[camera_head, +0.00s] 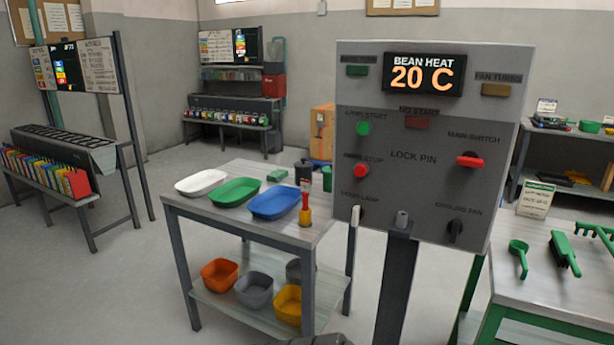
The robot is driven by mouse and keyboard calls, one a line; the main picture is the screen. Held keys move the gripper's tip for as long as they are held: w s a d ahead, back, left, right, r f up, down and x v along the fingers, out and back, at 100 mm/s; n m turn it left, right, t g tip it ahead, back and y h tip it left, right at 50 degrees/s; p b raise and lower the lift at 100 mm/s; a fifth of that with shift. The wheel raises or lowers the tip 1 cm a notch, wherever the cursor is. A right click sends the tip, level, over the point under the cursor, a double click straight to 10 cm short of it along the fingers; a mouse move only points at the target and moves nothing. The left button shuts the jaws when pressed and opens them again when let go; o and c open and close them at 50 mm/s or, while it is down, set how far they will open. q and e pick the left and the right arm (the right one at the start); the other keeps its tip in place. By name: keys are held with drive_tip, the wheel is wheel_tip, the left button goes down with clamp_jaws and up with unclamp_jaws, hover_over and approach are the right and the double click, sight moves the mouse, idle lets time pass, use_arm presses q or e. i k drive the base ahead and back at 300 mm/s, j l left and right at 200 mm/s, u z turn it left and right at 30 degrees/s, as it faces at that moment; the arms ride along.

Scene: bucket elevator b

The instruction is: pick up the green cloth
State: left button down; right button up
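A small flat green item (277,175) lies at the back of the grey two-level table, behind the blue tray (275,202). It may be the folded green cloth, but it is too small to tell for sure. A green tray (235,191) and a white tray (201,183) stand in front of it and to its left. Neither of my grippers can be made out. A dark shape at the bottom edge is cut off and unclear.
A grey control panel (410,215) on a post stands close, right of the table (240,229). Orange, grey and yellow bins stand on the table's lower shelf. A green-framed bench (560,300) with green tools is at right. Floor left of the table is clear.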

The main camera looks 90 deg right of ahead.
sight(278, 175)
drive_tip(key=z, duration=2.6)
drive_tip(key=i+j+z, duration=0.2)
drive_tip(key=i+j, duration=0.6)
drive_tip(key=j, duration=0.1)
